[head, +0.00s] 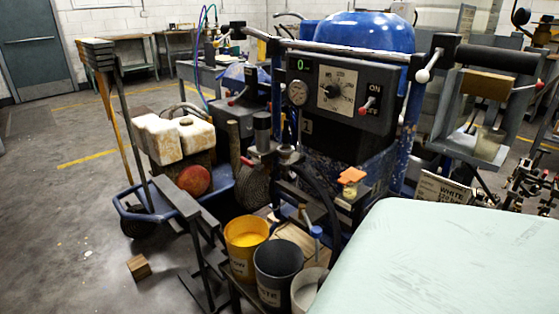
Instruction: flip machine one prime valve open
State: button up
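Machine one is probably the near line striper (335,100), with a blue tank on top and a dark control panel that has a gauge, a dial and a display reading 0. A small pale mark, perhaps a 1, sits low on its front. A small orange handle (352,176) sits on a pale fitting low on its right front; it may be the prime valve, but I cannot read its setting. A red-tipped lever (366,106) stands beside the panel's ON label. My gripper is not in view.
A yellow paint bucket (246,245), a dark bucket (278,275) and a pale bucket (308,288) stand before the machine. A second machine (240,110) is behind left. A wooden block (139,267) lies on the floor. The left floor is mostly open.

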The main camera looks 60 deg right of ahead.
aim_at(250, 164)
jog(key=z, duration=1.45)
jog(key=i+j+u, duration=0.25)
jog(key=i+j, duration=0.25)
